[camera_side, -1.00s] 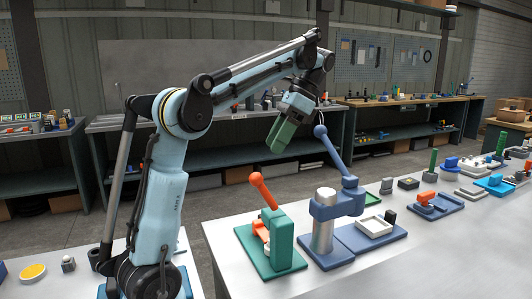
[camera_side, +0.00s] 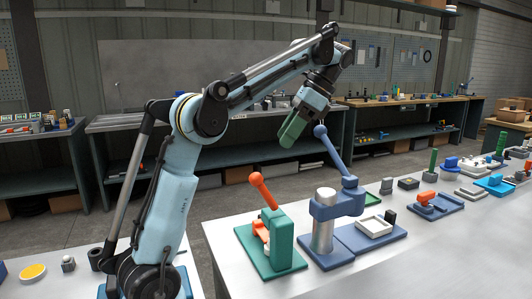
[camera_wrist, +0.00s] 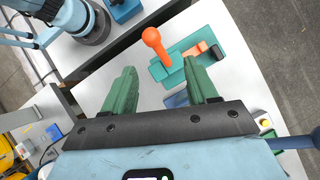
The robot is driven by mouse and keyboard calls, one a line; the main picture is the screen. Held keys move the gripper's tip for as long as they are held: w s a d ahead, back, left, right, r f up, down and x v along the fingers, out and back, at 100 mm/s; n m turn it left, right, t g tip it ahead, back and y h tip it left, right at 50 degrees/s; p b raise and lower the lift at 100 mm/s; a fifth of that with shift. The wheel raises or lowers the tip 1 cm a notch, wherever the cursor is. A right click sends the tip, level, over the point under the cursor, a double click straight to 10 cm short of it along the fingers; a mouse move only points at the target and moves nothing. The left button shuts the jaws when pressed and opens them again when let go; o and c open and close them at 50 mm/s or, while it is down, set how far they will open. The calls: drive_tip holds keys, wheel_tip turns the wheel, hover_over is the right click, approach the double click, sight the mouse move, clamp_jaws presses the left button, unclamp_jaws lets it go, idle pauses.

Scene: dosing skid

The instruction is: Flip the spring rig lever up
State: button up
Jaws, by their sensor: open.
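A green rig (camera_side: 283,241) with an orange ball-ended lever (camera_side: 262,188) stands at the near left of the bench; the lever tilts up and to the left. Beside it is a blue press-like rig (camera_side: 333,208) with a long blue ball-ended lever (camera_side: 333,150), also raised. I cannot tell which is the spring rig. My gripper (camera_side: 291,132) is high above the bench, near the blue ball in the picture. In the wrist view my gripper (camera_wrist: 160,66) is open and empty, its green fingers apart, with the orange lever (camera_wrist: 154,42) and green base (camera_wrist: 232,45) beyond them.
A white tray on a blue base (camera_side: 374,226) sits right of the blue rig. Several small fixtures line the bench farther right, including an orange part (camera_side: 427,198). The bench front (camera_side: 440,265) is clear. A blue rod (camera_wrist: 296,142) shows at the wrist view's right edge.

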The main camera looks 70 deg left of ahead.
wheel_tip(320, 180, down, 5)
drive_tip(key=w+d+m+y, duration=0.1)
drive_tip(key=d+m+y, duration=0.2)
drive_tip(key=m+y, duration=0.15)
drive_tip(key=m+t+y, duration=0.5)
drive_tip(key=m+y, duration=0.3)
approach(264, 192)
drive_tip(key=w+a, duration=0.1)
drive_tip(key=w, duration=0.1)
drive_tip(key=s+m+t+y, duration=0.3)
drive_tip(key=s+m+t, duration=0.1)
drive_tip(key=s, duration=0.2)
drive_tip(key=w+a, duration=0.2)
drive_tip(key=a, duration=0.9)
drive_tip(key=shift+a+r, duration=0.3)
clamp_jaws()
